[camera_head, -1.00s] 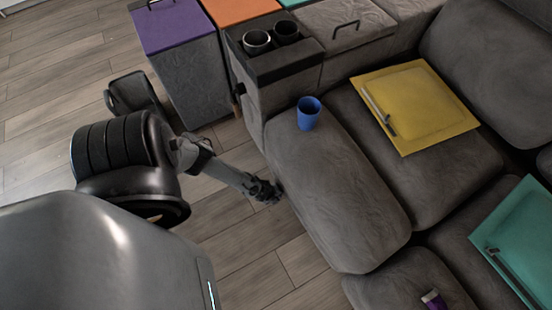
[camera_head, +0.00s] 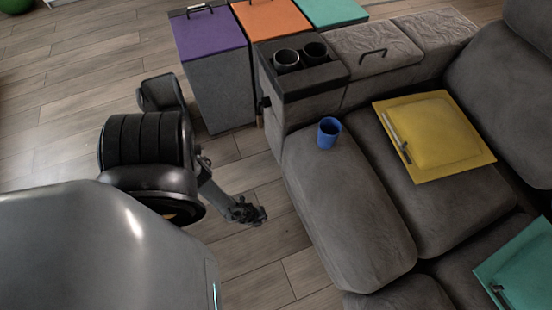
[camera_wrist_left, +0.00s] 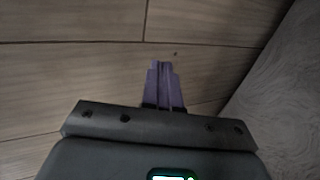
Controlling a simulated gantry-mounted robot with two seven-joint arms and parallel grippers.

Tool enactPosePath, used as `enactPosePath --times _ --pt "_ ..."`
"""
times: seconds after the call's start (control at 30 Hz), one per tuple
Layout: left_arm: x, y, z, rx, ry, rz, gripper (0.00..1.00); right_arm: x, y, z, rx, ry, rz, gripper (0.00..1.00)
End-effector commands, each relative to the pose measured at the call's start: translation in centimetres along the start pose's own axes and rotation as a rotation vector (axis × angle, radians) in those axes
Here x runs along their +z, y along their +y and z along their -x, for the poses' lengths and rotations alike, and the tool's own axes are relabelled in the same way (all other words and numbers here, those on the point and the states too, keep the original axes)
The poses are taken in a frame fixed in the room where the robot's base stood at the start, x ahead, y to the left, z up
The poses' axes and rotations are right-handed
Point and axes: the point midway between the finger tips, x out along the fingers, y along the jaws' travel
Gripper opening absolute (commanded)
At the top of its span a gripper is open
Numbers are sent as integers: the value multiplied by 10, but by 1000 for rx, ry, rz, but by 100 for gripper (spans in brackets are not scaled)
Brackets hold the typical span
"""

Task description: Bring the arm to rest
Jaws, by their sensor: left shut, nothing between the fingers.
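My left gripper (camera_head: 262,214) hangs over the wood floor in the head view, left of the grey sofa (camera_head: 345,215) and apart from it. In the left wrist view its fingers (camera_wrist_left: 163,84) are together, with nothing between them. Below them is bare floor (camera_wrist_left: 80,70). My left arm comes in from the left and reaches toward the sofa's side. My right gripper is not in view.
A blue cup (camera_head: 329,132) stands on the near sofa seat. A yellow lid-like panel (camera_head: 440,135) and a teal one (camera_head: 520,265) lie on the seats. Purple (camera_head: 208,40) and orange (camera_head: 270,20) lidded bins stand behind, beside a cup-holder console (camera_head: 300,75).

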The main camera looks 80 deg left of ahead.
Motion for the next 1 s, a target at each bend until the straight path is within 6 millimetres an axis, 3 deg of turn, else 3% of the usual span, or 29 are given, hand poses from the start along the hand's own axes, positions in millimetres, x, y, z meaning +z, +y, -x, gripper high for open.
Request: enactPosePath --times 0.17,0.27,0.37,0.47,0.57,0.7,0.83,1.0 --pt "1 8 10 6 -1 -1 0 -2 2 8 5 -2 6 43" --pt "-1 16 28 22 0 1 0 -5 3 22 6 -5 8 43" --pt "-7 27 56 46 3 23 0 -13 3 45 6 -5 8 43" --pt "-41 22 94 46 46 92 0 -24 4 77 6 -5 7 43" --pt "-97 -4 139 27 122 200 0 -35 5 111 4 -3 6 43" --pt "-163 -61 201 13 187 370 0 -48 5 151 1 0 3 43" --pt "-203 -126 261 8 219 531 0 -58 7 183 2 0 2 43" --pt "-225 -218 347 6 240 728 0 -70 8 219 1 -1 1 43"
